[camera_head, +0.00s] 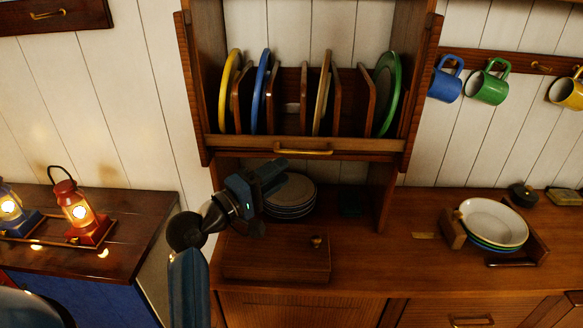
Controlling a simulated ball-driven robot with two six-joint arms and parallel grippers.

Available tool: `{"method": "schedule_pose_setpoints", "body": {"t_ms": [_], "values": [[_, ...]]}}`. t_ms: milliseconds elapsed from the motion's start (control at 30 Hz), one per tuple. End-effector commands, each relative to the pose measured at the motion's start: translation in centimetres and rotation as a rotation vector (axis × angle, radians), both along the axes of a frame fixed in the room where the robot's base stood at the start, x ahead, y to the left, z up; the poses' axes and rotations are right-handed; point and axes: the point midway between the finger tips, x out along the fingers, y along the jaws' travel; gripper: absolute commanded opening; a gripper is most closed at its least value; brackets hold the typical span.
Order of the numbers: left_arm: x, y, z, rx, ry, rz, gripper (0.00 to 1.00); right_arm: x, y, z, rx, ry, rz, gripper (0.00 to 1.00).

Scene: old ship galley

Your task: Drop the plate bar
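The plate bar (265,146) is a wooden rail with a brass handle (304,152). It runs across the front of the plate rack (192,90), low in front of the standing plates. A yellow plate (228,85), a blue plate (261,85), a cream-edged plate (323,90) and a green plate (388,90) stand upright between wooden dividers. My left gripper (282,174) is just below the bar, left of its handle, and appears apart from it. Its fingers are dark and too small to tell open from shut. My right gripper is out of view.
A stack of plates (292,194) sits under the rack, behind my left gripper. A wooden box (275,262) stands in front. Bowls (494,222) sit in a holder at right. Mugs (487,86) hang at right. Lit lanterns (75,207) stand at left.

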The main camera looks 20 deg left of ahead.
Motion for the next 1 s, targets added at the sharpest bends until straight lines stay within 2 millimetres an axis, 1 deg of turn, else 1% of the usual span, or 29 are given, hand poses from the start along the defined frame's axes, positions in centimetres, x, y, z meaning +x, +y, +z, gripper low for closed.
{"method": "schedule_pose_setpoints", "body": {"t_ms": [100, 300, 867, 967, 1000], "values": [[-1.1, 0.7, -0.3, 0.000, 0.001, 0.003, 0.39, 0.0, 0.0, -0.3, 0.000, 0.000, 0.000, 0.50], [-1.9, 1.1, -0.4, -0.001, 0.001, 0.001, 0.39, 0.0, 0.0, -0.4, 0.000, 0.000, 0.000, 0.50], [-1.9, 1.1, -0.3, 0.018, -0.013, 0.005, 0.39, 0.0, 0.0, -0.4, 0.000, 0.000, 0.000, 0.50], [-1.7, 1.8, 0.6, 0.051, -0.079, 0.049, 0.39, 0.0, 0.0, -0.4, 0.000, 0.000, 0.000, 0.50], [-1.5, 2.4, 1.1, 0.071, -0.117, 0.086, 0.39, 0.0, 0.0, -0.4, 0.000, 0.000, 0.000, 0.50]]}}
